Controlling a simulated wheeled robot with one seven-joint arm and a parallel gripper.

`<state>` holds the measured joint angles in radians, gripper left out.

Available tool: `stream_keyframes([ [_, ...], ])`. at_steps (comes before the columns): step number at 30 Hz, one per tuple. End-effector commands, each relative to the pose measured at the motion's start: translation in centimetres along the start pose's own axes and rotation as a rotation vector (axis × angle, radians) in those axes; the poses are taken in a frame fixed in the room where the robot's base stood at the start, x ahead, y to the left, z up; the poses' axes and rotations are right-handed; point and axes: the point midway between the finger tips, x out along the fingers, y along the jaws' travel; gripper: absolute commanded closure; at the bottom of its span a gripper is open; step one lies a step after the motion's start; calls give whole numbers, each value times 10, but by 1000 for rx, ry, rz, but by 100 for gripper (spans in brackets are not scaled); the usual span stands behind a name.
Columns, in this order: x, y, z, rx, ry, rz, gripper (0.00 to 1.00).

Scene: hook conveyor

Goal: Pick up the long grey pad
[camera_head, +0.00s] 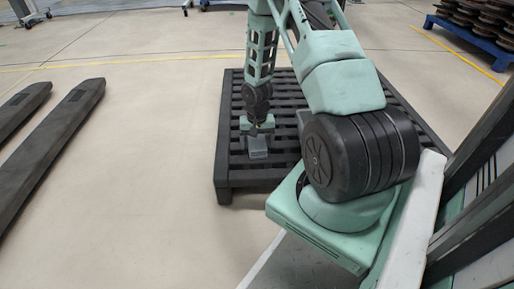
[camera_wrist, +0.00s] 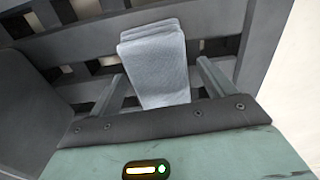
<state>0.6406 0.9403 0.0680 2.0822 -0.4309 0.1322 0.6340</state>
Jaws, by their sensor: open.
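The long grey pad (camera_wrist: 160,60) stands out light grey in the wrist view, lying across the dark slats between the two fingers of my gripper (camera_wrist: 161,76). The fingers are apart, one on each side of the pad, with a gap visible at both sides. I cannot tell the exact height between fingers and pad.
The pad is on a dark slatted pallet (camera_head: 229,164). A grey block (camera_head: 303,118) is partly hidden behind my arm, right of the pad. Two dark fork-like bars (camera_head: 60,125) lie at left. A blue pallet (camera_head: 468,36) with stacked parts stands at upper right.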

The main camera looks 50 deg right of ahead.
Motion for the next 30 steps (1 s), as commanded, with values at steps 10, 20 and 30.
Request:
stream_keyframes([
  [10,-1,0,0,0,0,0,66],
  [20,-9,0,0,0,1,0,66],
  [30,-64,0,0,-1,2,-1,66],
])
